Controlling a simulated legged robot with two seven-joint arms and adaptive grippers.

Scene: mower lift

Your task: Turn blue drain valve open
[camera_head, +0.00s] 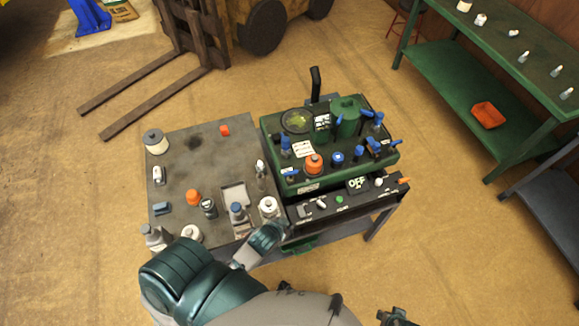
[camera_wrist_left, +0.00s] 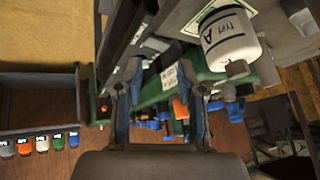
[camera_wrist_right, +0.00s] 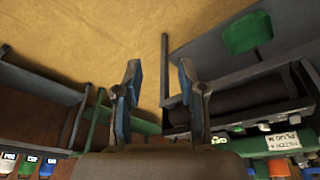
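The green machine (camera_head: 330,148) has several blue valve handles on it. One blue handle (camera_head: 290,173) is at its front left, and another blue handle (camera_head: 375,147) is at its right; I cannot tell which is the drain valve. My left gripper (camera_wrist_left: 165,85) is open, with the green machine's side and small blue parts (camera_wrist_left: 155,123) beyond its fingers; I see nothing held. In the head view, my left arm reaches the bench's front edge, its fingers not clear. My right gripper (camera_wrist_right: 158,66) is open and empty; part of it shows at the bottom in the head view.
A grey bench (camera_head: 210,150) left of the machine carries several bottles and jars. An OFF panel (camera_head: 357,184) with small knobs runs along the machine's front. A green shelf (camera_head: 470,80) stands at the right. Open floor lies between shelf and machine.

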